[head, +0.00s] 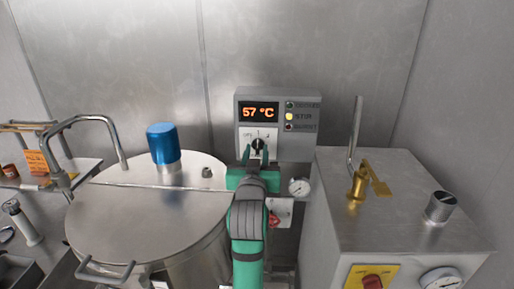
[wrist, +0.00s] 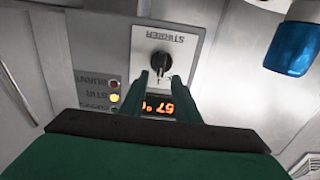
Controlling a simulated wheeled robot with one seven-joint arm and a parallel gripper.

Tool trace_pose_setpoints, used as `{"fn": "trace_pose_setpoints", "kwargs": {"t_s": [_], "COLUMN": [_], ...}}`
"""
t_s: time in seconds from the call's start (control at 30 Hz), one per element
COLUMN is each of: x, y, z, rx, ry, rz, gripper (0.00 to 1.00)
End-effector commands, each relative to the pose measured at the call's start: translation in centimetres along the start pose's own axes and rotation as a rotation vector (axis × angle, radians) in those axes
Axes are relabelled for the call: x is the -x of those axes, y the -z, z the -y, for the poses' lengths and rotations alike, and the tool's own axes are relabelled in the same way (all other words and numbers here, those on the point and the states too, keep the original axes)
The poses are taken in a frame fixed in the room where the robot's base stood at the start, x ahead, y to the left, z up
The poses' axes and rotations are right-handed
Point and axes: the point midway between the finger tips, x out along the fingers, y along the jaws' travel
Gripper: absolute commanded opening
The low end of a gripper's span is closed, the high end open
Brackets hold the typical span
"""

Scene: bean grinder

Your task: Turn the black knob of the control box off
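The grey control box (head: 278,110) is on the back wall, with an orange display reading 57 °C and a yellow light lit beside "STIR". Its black knob (head: 258,145) sits on a white plate under the display. The wrist view shows the box upside down, with the knob (wrist: 160,64) just beyond my fingertips. My green gripper (head: 255,154) faces the knob, and its two fingers (wrist: 161,82) stand apart with a gap between them. No contact with the knob is clear. The knob's exact pointer direction is hard to tell.
A large steel vat (head: 150,215) with a blue-capped part (head: 163,145) stands left. A steel cabinet (head: 400,200) with a brass valve (head: 362,185) stands right. A small gauge (head: 299,187) is below the box. The wall above the box is bare.

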Motion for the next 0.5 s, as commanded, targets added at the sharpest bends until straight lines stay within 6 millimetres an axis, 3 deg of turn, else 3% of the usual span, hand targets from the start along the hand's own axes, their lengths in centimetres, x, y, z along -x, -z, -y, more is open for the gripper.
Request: {"fn": "trace_pose_setpoints", "kwargs": {"t_s": [0.2,0.5], "x": [-2.5,-3.1], "y": [0.0,0.0], "z": [-0.5,-0.2], "rx": [0.0,0.0], "ry": [-0.006,-0.003], "rz": [0.0,0.0], "gripper": [0.29,0.29]}}
